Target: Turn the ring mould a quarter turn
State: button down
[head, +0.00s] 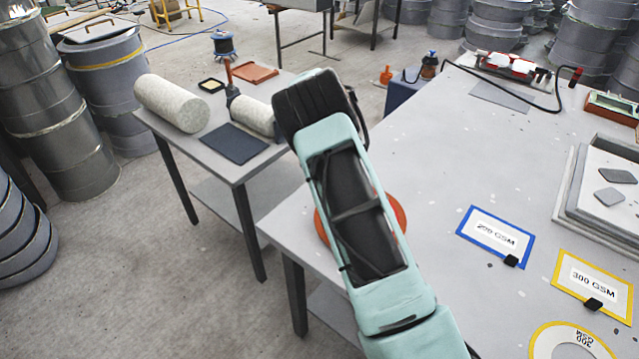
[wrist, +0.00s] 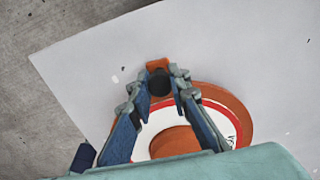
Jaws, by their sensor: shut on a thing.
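The orange ring mould (wrist: 243,118) lies on the grey table near its corner. In the wrist view it has a white and red band inside and a round orange middle. A short dark peg (wrist: 159,84) stands at its far edge, by a small orange tab (wrist: 158,64). My gripper (wrist: 159,78) is over the mould, its fingers on either side of the peg and shut on it. In the head view my arm covers most of the ring mould (head: 399,212); only its orange edges show, and my fingers are hidden.
The grey table (head: 430,180) carries a blue-framed 200 GSM card (head: 495,236), a yellow-framed 300 GSM card (head: 594,284) and a grey tray (head: 578,205) to the right. A side table (head: 205,152) with rolls stands to the left, across a gap. The table edge is close to the mould.

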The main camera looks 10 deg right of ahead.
jog(key=c, duration=1.8)
grip_release()
notch_tip(320, 180, up, 12)
